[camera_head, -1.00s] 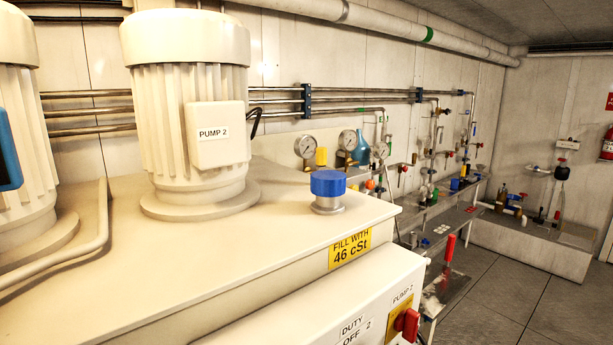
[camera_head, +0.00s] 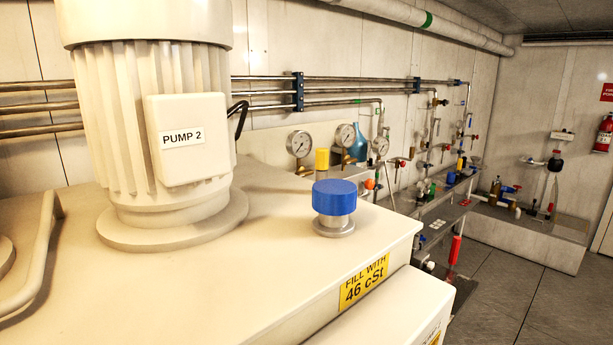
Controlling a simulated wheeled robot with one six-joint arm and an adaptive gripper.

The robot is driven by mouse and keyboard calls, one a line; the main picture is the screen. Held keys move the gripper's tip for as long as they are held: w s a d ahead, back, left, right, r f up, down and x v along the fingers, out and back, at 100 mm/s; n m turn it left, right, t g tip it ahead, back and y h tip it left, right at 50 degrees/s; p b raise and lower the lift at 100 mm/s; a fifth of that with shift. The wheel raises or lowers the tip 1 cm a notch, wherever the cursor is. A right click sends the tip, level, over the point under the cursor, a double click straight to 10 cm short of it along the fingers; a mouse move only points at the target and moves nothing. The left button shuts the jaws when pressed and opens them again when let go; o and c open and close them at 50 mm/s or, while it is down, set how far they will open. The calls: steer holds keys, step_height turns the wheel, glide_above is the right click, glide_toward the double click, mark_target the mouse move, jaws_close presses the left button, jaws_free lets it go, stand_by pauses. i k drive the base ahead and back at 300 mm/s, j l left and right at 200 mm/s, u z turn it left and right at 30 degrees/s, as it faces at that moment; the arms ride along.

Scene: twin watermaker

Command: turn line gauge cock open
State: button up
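Three round dial gauges are in view: one (camera_head: 299,144) on the left, one (camera_head: 345,135) in the middle and one (camera_head: 380,146) on the right below a bent pipe. They stand behind the white tank, near the wall. Small red and orange fittings show near the right gauge. I cannot tell which of these is the line gauge cock, or how its handle is turned. My gripper is not in view.
The white tank top (camera_head: 270,240) with the PUMP 2 motor (camera_head: 160,110) and a blue cap (camera_head: 334,197) fills the near left. A long bench with pipes and valves runs along the wall. Grey floor (camera_head: 500,290) at the right is clear. A fire extinguisher (camera_head: 604,134) hangs far right.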

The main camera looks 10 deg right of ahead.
mark_target(304, 173)
steer(key=i+l+z, duration=0.15)
steer(key=i+l, duration=0.7)
steer(key=l, duration=0.15)
